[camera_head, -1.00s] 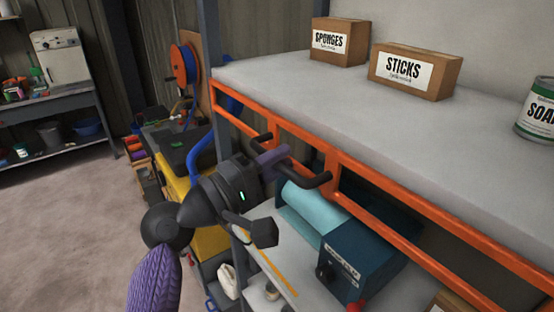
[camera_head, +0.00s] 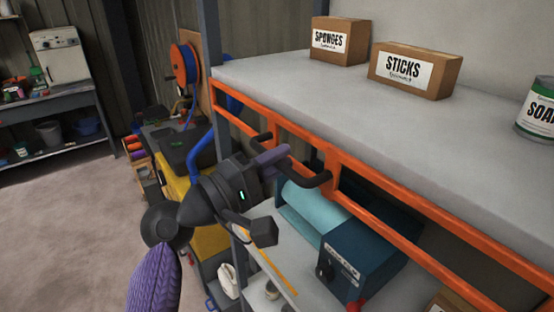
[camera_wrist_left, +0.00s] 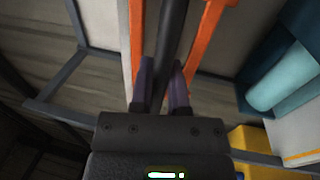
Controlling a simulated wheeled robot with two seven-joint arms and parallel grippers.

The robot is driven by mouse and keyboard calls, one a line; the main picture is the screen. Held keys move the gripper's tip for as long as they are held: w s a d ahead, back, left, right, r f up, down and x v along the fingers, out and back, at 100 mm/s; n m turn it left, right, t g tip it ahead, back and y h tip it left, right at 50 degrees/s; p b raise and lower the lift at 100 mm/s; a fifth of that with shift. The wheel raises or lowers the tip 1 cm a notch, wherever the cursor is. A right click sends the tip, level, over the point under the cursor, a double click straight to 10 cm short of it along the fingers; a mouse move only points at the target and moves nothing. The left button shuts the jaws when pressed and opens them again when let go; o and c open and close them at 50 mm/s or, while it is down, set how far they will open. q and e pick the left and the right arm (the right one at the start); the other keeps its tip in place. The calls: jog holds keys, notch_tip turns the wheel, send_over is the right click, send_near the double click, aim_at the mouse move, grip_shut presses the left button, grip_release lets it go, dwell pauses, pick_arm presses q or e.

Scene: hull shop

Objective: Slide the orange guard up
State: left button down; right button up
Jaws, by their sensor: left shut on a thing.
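The orange guard (camera_head: 384,191) is a long frame of orange bars along the front edge of the upper shelf (camera_head: 350,109). A black handle (camera_head: 317,181) sticks out from its left part. My left gripper (camera_head: 272,156) comes in from the left and is shut on the black handle. In the left wrist view the black handle (camera_wrist_left: 170,45) runs between the two purple fingers of my left gripper (camera_wrist_left: 162,84), with orange guard bars (camera_wrist_left: 207,32) beside it. The fingers and wrist hide part of the handle. My right gripper is not in view.
On the upper shelf stand a SPONGES box (camera_head: 340,40), a STICKS box (camera_head: 415,70) and a SOAP can (camera_head: 537,110). Below the guard, a blue machine (camera_head: 358,258) with a light-blue roll (camera_head: 310,212) sits on a lower shelf. Open floor (camera_head: 65,215) lies at left.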

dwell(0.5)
pick_arm(q)
notch_tip(320, 180, up, 10)
jog(key=p, duration=0.9)
jog(key=shift+f, duration=0.15)
jog(key=c, duration=0.9)
grip_release()
jog(key=shift+o, duration=1.4)
jog(key=b+v, duration=0.4)
jog(key=v, duration=0.6)
jog(key=shift+b, duration=0.35)
